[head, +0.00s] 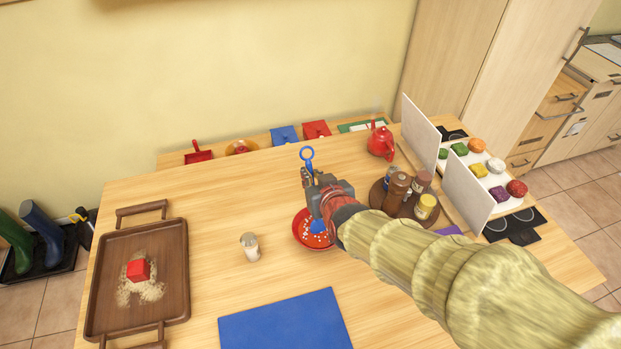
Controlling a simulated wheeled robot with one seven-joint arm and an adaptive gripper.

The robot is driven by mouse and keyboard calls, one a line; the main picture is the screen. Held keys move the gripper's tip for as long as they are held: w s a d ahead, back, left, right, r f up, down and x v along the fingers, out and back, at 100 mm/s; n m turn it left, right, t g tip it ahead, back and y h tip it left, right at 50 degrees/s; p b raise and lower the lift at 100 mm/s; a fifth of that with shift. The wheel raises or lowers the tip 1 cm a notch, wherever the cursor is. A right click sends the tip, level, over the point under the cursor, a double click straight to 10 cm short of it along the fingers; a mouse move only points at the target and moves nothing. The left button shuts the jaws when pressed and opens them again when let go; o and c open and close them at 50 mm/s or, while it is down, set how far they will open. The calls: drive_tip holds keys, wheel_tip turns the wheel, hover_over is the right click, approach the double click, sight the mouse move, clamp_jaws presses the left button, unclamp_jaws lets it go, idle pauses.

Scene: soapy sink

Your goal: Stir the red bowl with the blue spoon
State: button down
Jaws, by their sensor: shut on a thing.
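The red bowl (300,235) stands on the wooden table near its middle, with small white bits inside. My gripper (312,190) is above the bowl and hides its upper right part. It is shut on the blue spoon (307,155), whose ring-ended handle sticks up above the fingers. The spoon's blue lower end (319,227) shows below the gripper, inside the bowl's outline. I cannot tell whether it touches the bowl's bottom.
A glass shaker (250,247) stands left of the bowl. A round tray (379,196) with jars and a mill is close on the right. A blue mat (286,322) lies in front. A brown tray (180,270) with a red block (138,270) is at left.

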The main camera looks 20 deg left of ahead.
sight(306, 147)
drive_tip(key=shift+w+a, duration=0.1)
drive_tip(key=shift+a, duration=0.05)
drive_tip(key=shift+r, duration=0.15)
drive_tip(key=shift+w+a+r+p, duration=0.4)
drive_tip(key=shift+r+p, duration=0.3)
drive_tip(key=shift+r, duration=0.3)
drive_tip(key=shift+w+a+r+p, duration=0.25)
drive_tip(key=shift+w+r+p, duration=0.3)
drive_tip(key=shift+r, duration=0.4)
drive_tip(key=shift+w+a+r+p, duration=0.35)
drive_tip(key=shift+r+p, duration=0.45)
drive_tip(key=shift+r, duration=0.2)
